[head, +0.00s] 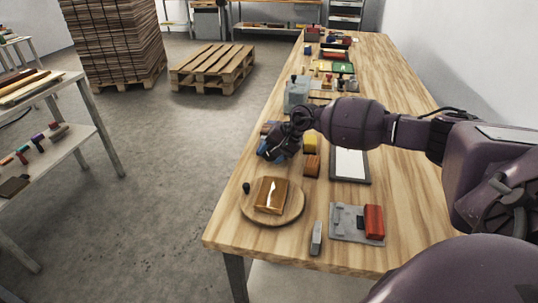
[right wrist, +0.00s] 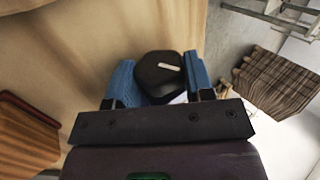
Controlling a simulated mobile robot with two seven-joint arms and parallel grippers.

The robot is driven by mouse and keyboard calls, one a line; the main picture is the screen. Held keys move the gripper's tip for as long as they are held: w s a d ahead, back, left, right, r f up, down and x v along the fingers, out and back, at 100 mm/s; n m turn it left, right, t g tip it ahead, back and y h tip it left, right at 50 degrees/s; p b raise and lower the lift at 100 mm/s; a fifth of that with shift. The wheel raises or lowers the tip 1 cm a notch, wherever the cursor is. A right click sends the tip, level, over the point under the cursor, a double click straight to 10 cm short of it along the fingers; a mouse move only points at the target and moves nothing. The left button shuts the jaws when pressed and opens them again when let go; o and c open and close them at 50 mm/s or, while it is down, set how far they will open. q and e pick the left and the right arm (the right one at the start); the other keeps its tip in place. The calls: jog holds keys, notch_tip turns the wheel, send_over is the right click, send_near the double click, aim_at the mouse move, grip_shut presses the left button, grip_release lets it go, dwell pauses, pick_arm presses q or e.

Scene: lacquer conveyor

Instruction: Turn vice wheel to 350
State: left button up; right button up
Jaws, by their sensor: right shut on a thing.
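My right gripper (head: 273,150) reaches in from the right, low over the table's left edge; in the right wrist view its blue fingers (right wrist: 160,85) stand on both sides of a dark, blunt-cornered wheel (right wrist: 157,66). The fingers are shut on the wheel. My gripper and wrist hide the wheel in the head view, and the vice body cannot be made out. No number or scale is readable. My left gripper is not in view.
Near the gripper are a yellow block (head: 310,144) and an orange-brown block (head: 312,166). A round wooden board (head: 288,214) bears a golden block (head: 271,195). A grey fixture (head: 350,229) holds a red block (head: 374,222). A grey-green machine (head: 297,92) stands behind my wrist.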

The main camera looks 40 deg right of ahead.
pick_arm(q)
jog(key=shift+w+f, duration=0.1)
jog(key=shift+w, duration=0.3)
pick_arm(e)
jog(key=shift+y, duration=0.4)
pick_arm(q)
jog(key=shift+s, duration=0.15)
pick_arm(e)
jog(key=o, duration=0.9)
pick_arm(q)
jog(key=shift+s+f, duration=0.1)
pick_arm(e)
jog(key=shift+s+f, duration=0.1)
jog(key=shift+f, duration=0.05)
